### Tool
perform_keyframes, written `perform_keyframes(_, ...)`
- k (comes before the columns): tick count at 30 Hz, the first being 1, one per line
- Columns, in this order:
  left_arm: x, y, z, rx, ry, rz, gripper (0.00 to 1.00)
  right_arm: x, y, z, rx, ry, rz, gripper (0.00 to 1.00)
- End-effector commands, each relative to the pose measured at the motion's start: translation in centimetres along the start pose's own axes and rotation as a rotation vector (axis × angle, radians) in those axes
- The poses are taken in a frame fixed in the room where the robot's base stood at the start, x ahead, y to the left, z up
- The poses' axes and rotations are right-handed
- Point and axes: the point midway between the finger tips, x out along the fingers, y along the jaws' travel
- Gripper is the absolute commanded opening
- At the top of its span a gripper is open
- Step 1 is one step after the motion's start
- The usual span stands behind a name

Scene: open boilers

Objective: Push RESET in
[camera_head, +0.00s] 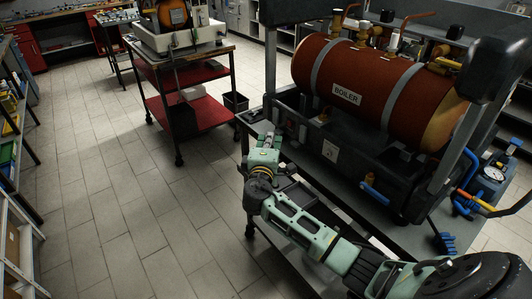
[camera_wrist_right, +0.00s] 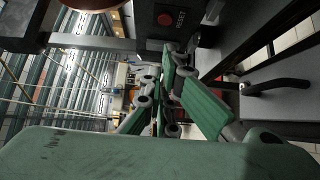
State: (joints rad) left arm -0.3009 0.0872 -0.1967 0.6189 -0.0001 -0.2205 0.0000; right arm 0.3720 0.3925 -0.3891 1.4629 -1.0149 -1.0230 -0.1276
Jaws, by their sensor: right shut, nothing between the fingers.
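The red round RESET button (camera_wrist_right: 165,19) shows at the top of the right wrist view, on a dark panel with its label beside it. I cannot make out the button in the head view. My right gripper (camera_head: 268,139) is in front of the boiler stand, left of its front face. In the right wrist view its green fingers (camera_wrist_right: 163,88) are shut and empty. They appear below the button in that picture and apart from it. My left gripper is not in view.
The red boiler (camera_head: 385,92) lies on a dark stand with a white switch plate (camera_head: 330,151). Blue-handled valves (camera_head: 374,192) and a gauge (camera_head: 492,174) are to the right. A red-shelved cart (camera_head: 183,119) stands behind; the floor (camera_head: 130,225) at left is clear.

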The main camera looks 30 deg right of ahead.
Motion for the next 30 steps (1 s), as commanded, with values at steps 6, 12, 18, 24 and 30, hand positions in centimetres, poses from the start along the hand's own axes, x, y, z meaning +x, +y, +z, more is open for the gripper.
perform_keyframes(6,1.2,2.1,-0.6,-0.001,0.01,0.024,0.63,-3.6,-0.3,-0.1,0.003,0.003,-0.001,0.0)
perform_keyframes(12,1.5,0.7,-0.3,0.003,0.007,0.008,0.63,-5.1,-0.1,-0.1,0.001,0.001,0.0,0.0)
perform_keyframes(18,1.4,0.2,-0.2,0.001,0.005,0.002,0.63,-5.2,0.0,-0.1,0.0,0.001,0.0,0.0)
perform_keyframes(24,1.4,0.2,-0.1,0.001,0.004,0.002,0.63,-5.2,0.0,-0.1,0.0,0.002,0.0,0.0)
perform_keyframes(30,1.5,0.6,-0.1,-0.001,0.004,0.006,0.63,-5.3,-0.2,-0.1,0.004,0.002,-0.005,0.0)
